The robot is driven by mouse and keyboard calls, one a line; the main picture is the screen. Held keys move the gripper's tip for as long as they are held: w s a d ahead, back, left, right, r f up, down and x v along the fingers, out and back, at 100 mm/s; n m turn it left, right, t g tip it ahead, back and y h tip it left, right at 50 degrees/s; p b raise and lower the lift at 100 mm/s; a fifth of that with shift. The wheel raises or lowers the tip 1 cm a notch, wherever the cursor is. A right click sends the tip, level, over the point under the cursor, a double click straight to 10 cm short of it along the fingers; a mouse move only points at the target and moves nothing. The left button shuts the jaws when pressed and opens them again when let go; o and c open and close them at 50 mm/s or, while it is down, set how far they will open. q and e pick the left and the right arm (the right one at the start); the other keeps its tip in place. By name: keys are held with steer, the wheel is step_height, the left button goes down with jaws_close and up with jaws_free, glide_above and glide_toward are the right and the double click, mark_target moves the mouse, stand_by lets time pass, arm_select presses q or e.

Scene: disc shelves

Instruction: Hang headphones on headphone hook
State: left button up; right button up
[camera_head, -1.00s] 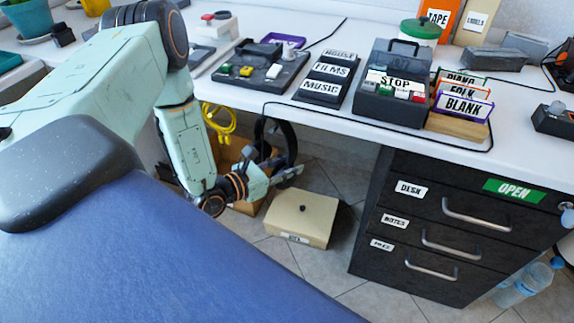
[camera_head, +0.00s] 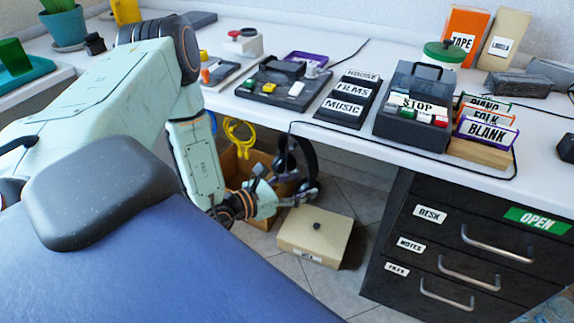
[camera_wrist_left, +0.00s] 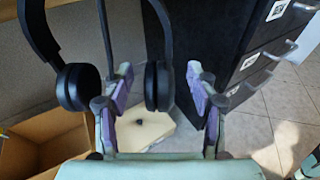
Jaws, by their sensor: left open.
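Black headphones (camera_head: 312,163) show below the desk's front edge in the head view. In the left wrist view the headphones (camera_wrist_left: 78,87) are upright, with two ear cups low and the headband running out of the top. My left gripper (camera_head: 290,191) is open beside the ear cups. In the wrist view, the open fingers of my left gripper (camera_wrist_left: 160,92) are spread, with one ear cup showing between them and the other left of them. I cannot tell whether a finger touches the headphones. The hook cannot be made out. My right gripper is not in view.
A beige box (camera_head: 314,236) and an open cardboard box (camera_head: 233,167) with a yellow cable (camera_head: 239,137) stand on the floor. The black drawer unit (camera_head: 400,265) is to the right. The white desk (camera_head: 345,140) carries labelled boxes and a black cable.

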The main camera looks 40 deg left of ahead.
arm_select(q)
steer(key=shift+v, duration=2.9)
steer(key=shift+d, duration=0.1)
